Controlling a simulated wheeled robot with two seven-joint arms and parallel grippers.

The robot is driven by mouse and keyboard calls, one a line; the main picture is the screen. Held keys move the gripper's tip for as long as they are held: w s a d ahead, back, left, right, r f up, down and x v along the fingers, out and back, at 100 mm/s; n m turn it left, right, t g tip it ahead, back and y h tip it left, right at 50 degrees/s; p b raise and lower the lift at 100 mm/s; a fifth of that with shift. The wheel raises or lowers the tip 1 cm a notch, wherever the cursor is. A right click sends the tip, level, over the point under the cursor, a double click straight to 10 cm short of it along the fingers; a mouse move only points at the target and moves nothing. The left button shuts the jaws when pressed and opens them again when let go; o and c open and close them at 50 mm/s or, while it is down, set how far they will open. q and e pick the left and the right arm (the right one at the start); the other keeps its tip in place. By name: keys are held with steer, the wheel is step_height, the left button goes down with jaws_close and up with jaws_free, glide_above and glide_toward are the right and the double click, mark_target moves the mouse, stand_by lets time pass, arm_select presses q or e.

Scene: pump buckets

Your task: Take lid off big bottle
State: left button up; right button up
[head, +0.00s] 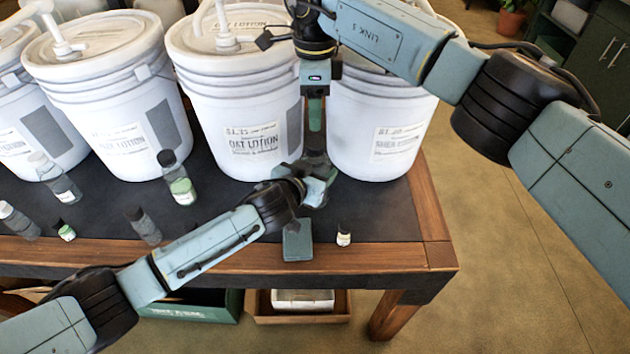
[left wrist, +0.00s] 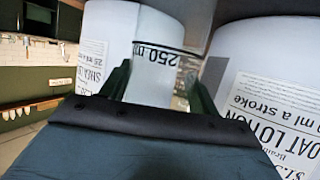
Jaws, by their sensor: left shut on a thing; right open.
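In the left wrist view my left gripper (left wrist: 160,95) has its dark green fingers on either side of a bottle (left wrist: 155,62) with a white label reading 250. It is shut on this bottle. In the head view my left gripper (head: 320,185) is in front of the gap between the oat and shea lotion buckets, and the held bottle is mostly hidden there. My right gripper (head: 316,158) points down directly above my left one, close to it. It is open. The bottle's lid cannot be made out in either view.
Large white pump buckets, among them the oat lotion bucket (head: 232,110) and the shea bucket (head: 375,130), line the back of the dark table (head: 385,220). Several bottles, one with green contents (head: 182,190), stand at left.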

mark_target(315, 143)
arm_select(q)
steer(key=c, duration=0.5)
jaws_close()
arm_select(e)
steer(key=shift+m, duration=0.3)
steer(key=m, duration=0.5)
steer(key=shift+m, duration=0.4)
steer(key=m, duration=2.5)
steer(key=shift+m, duration=0.3)
steer(key=m, duration=0.3)
steer(key=shift+m, duration=0.4)
steer(key=shift+f, duration=4.05)
